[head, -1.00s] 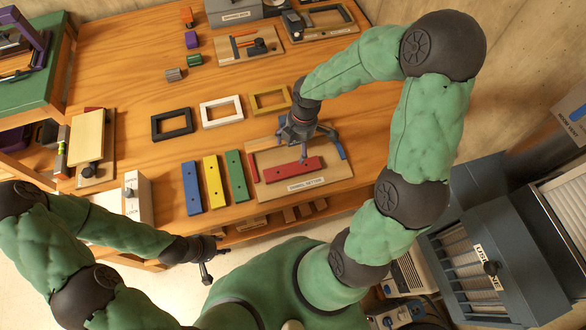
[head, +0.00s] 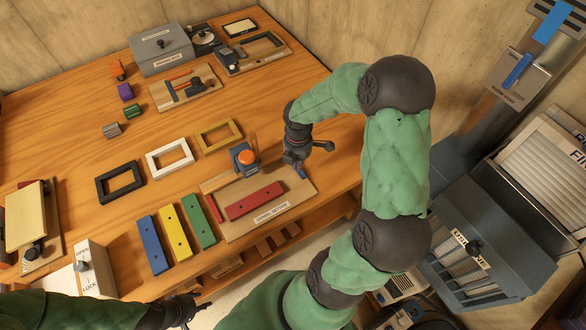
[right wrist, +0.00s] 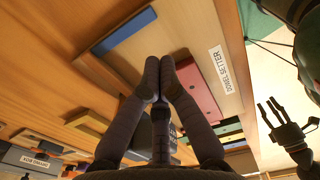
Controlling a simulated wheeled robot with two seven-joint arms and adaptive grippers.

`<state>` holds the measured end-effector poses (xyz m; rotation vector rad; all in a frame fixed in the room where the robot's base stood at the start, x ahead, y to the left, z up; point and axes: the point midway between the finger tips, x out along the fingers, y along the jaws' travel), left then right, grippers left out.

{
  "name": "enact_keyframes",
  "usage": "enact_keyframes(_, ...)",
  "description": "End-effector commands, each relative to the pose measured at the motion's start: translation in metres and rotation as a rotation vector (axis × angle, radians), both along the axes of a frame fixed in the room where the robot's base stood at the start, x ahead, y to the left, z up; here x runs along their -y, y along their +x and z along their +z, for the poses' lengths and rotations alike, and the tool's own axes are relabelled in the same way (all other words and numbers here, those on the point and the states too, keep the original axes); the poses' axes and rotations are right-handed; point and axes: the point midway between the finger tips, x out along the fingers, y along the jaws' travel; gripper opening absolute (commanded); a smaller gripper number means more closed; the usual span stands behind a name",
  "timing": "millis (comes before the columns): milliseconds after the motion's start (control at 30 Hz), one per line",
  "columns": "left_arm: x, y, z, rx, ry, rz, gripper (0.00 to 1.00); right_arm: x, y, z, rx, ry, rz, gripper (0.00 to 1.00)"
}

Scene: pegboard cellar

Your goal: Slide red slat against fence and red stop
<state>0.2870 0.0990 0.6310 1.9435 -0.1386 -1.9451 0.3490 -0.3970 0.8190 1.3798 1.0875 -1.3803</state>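The red slat (head: 255,201) lies flat on the wooden dowel setter board (head: 232,232). The short red stop (head: 214,208) stands at the board's left end, with a small gap to the slat. My left gripper (head: 203,307) is open and empty near the table's front edge.
A block with an orange knob (head: 245,157) stands at the board's back edge. Blue (head: 152,244), yellow (head: 174,231) and green (head: 198,220) slats lie left of the board. Black (head: 119,183), white (head: 169,158) and ochre (head: 219,135) frames lie behind them.

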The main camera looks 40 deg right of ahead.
Motion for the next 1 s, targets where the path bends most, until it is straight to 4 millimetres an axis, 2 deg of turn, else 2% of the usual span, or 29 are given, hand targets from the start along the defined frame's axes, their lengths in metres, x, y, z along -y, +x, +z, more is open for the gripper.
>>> enact_keyframes(33,0.0,0.0,-0.007,0.0,0.0,0.0,0.4,-0.001,-0.001,-0.013,-0.004,0.002,-0.001,0.0)
enact_keyframes(100,0.0,0.0,-0.014,0.0,0.0,0.0,0.4,-0.001,-0.001,-0.027,-0.004,0.002,-0.001,0.0)
enact_keyframes(433,0.0,0.0,-0.042,0.0,0.0,0.0,0.4,-0.002,0.0,-0.087,-0.001,0.002,0.0,0.0)
enact_keyframes(533,0.0,0.0,-0.047,0.0,0.0,0.0,0.4,-0.019,0.005,-0.082,0.001,0.001,0.005,0.0)
enact_keyframes(700,0.0,0.0,-0.053,0.0,0.0,0.0,0.4,-0.034,0.009,-0.08,0.001,0.001,0.001,0.0)
enact_keyframes(1000,0.0,0.0,-0.054,0.0,0.0,0.0,0.4,-0.04,0.009,-0.079,-0.001,0.001,0.0,0.0)
